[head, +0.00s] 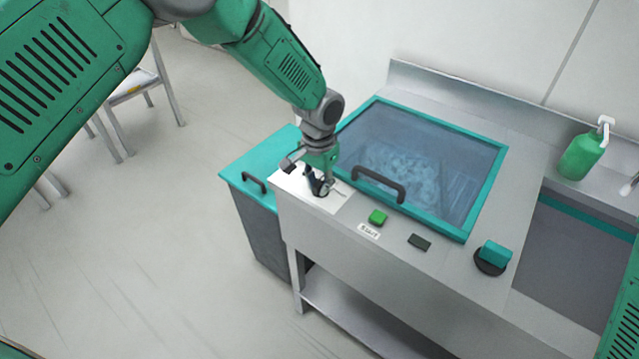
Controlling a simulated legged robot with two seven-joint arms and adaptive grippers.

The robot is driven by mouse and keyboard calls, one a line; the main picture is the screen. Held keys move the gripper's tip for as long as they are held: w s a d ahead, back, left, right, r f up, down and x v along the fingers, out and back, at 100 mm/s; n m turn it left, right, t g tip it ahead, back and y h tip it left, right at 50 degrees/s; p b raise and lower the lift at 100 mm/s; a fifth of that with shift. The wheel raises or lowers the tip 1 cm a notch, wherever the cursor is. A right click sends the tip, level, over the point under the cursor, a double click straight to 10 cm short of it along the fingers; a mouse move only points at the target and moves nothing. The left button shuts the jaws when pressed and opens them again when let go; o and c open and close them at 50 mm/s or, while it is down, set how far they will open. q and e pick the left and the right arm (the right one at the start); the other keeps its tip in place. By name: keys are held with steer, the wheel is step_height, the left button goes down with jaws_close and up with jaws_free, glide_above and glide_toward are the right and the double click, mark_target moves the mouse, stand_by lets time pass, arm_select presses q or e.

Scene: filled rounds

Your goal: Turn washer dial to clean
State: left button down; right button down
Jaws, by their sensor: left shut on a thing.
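The washer (300,225) is a grey metal counter unit with a teal-framed glass lid (425,165). At its left front corner is a white panel (338,197) with a dark dial (323,201) on it. My left gripper (320,183) reaches down onto this dial and is shut on it, hiding most of it. The dial's pointing direction cannot be made out. My right gripper is not in view; only a green part of my right arm shows at the right edge.
A green button (377,217), a dark switch (419,242) and a teal knob (494,253) sit along the front. The lid has a dark handle (379,184). A green soap bottle (582,153) stands at right.

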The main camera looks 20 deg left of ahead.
mark_target(319, 180)
arm_select(q)
steer(key=m, duration=0.4)
steer(key=w+m, duration=0.1)
steer(key=m, duration=0.1)
steer(key=shift+a+r, duration=0.15)
steer(key=shift+r, duration=0.1)
steer(key=m, duration=0.6)
steer(key=shift+w, duration=0.1)
stand_by(0.4)
steer(key=c, duration=1.5)
jaws_free()
steer(key=shift+f, duration=0.15)
step_height(319, 180, up, 12)
steer(key=shift+f, duration=0.1)
